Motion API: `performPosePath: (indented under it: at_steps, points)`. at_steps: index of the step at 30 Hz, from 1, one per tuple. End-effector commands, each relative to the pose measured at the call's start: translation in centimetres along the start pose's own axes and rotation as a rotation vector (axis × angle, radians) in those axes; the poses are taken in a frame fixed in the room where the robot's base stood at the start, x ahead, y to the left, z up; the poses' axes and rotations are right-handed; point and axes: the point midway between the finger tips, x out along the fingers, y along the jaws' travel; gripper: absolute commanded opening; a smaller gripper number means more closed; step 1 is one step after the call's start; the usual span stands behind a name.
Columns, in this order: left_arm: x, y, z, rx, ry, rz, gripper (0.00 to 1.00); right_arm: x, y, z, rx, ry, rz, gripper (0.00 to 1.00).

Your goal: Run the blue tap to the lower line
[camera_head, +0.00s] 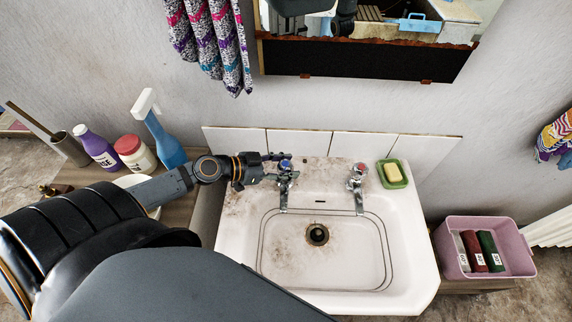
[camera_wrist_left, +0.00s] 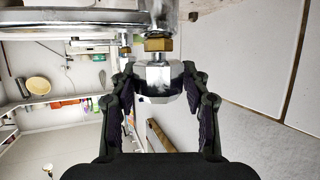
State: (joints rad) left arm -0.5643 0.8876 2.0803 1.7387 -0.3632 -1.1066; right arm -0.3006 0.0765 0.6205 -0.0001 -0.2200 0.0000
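The blue tap (camera_head: 286,168) stands at the back left of the white basin, with a blue-marked top and a chrome spout. My left gripper (camera_head: 272,168) reaches it from the left. In the left wrist view, the tap's chrome faceted handle (camera_wrist_left: 158,80) lies between the tips of my left gripper (camera_wrist_left: 158,92). The fingers are spread on either side of it, close to it; contact is not clear. The basin (camera_head: 320,268) has two dark lines around its inside, the lower line (camera_head: 340,289) among them. I see no water in it or from the spout. My right gripper is not in view.
The red-marked tap (camera_head: 358,180) is at the back right, beside a green soap dish (camera_head: 391,174). The drain (camera_head: 317,234) looks unplugged. A spray bottle (camera_head: 165,145), a jar (camera_head: 135,154) and a purple bottle (camera_head: 97,148) stand left. A pink bin (camera_head: 490,231) is at right.

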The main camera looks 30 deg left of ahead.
Motion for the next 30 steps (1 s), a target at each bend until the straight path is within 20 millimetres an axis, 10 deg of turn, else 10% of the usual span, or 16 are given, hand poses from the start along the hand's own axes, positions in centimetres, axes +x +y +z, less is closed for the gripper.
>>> performPosePath:
  at_steps: [7,30]
  points:
    - [0.0,0.0,0.0,0.000,0.000,-0.001,0.09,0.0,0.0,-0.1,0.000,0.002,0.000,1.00]
    - [-0.2,0.0,0.0,-0.124,0.001,-0.290,0.09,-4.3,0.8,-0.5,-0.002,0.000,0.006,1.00]
